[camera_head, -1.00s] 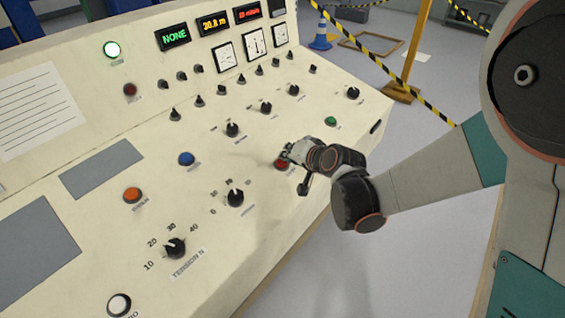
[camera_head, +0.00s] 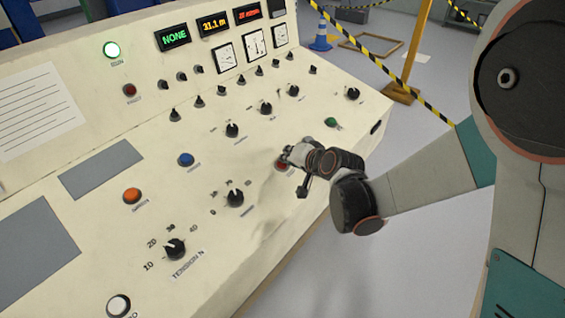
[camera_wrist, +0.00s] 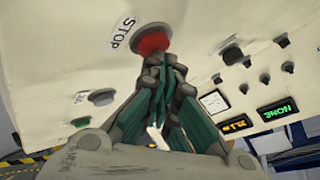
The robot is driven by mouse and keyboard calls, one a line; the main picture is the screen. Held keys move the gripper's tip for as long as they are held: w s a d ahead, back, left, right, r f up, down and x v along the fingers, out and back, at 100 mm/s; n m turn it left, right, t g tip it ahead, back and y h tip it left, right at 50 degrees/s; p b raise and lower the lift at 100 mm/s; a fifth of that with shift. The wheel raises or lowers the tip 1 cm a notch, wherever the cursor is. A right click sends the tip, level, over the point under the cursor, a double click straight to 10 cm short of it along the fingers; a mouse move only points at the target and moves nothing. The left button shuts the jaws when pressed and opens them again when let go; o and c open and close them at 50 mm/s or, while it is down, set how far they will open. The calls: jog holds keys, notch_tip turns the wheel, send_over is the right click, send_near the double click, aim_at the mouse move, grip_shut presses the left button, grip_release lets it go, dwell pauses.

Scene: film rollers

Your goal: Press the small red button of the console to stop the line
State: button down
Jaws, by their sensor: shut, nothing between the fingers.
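The cream console (camera_head: 110,225) fills the left and middle of the head view. Its small red button (camera_head: 281,166) is at the right part of the sloping panel, partly hidden by my gripper (camera_head: 286,156). In the wrist view the red button (camera_wrist: 151,41) sits beside a "STOP" label (camera_wrist: 122,32), just beyond my fingertips (camera_wrist: 158,62). My gripper is shut and empty. Its fingertips are at or very close to the button; I cannot tell whether they touch it.
Around the button are a green button (camera_head: 331,122), a blue button (camera_head: 186,160), an orange button (camera_head: 132,196), a white button (camera_head: 118,305) and several black knobs, such as one (camera_head: 235,198) at lower left. Striped tape (camera_head: 365,48) hangs behind the console.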

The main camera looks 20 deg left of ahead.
jog(key=shift+f, duration=0.2)
jog(key=shift+r, duration=0.1)
dwell(0.4)
jog(key=shift+s+d+r+p, duration=0.1)
jog(key=shift+r+p, duration=0.45)
jog(key=shift+r, duration=0.2)
jog(key=r+p, duration=0.1)
jog(key=r, duration=0.1)
jog(key=d+r+p, duration=0.1)
jog(key=r+p, duration=0.1)
jog(key=r, duration=0.1)
jog(key=shift+s, duration=0.2)
dwell(0.7)
